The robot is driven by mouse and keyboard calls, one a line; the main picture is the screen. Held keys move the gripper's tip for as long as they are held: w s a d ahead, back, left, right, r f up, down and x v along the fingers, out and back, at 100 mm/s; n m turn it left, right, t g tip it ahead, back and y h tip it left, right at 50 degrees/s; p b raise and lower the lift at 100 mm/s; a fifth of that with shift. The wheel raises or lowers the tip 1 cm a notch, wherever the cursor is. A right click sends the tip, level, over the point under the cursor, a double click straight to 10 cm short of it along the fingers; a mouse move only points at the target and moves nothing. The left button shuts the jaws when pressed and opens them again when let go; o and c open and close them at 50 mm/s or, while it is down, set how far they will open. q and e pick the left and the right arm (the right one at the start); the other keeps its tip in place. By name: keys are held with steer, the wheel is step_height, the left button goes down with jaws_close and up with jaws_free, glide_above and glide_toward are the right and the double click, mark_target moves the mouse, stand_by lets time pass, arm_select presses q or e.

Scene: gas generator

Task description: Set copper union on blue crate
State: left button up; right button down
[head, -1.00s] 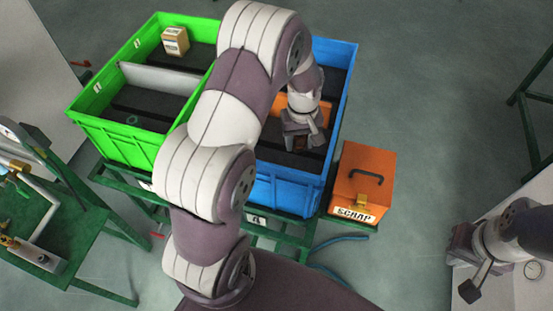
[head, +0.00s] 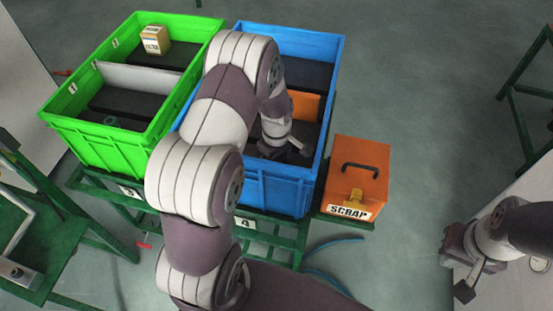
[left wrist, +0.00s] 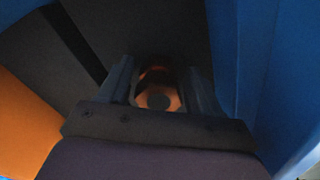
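The blue crate (head: 270,188) stands on a green stand in the head view, with an orange divider inside. My left arm reaches over its near wall, and my left gripper (head: 284,152) is down inside the near compartment. In the left wrist view, the copper union (left wrist: 158,90) sits between the two fingers of my left gripper (left wrist: 160,85), which close on both its sides. It is dim there, and contact with the crate floor cannot be made out. The union is hidden in the head view. My right gripper (head: 458,262) is at the right edge, over a pale surface; its fingers are unclear.
A green crate (head: 95,146) stands left of the blue one, holding a small carton (head: 155,40) and a greenish ring (head: 109,121). An orange scrap box (head: 358,177) stands close on the right. The floor between it and my right arm is clear.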

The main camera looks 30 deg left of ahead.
arm_select(q)
step_height(320, 180, up, 12)
steer(key=shift+s+d+r+b, duration=0.1)
steer(key=shift+b, duration=0.4)
steer(key=s+d+r+m+t, duration=0.1)
steer(key=s+d+m, duration=0.6)
steer(key=s+m, duration=0.5)
steer(key=m, duration=0.2)
steer(key=shift+s+d+r+m, duration=0.2)
steer(key=shift+s+r+m, duration=0.05)
steer(key=shift+s+m, duration=0.15)
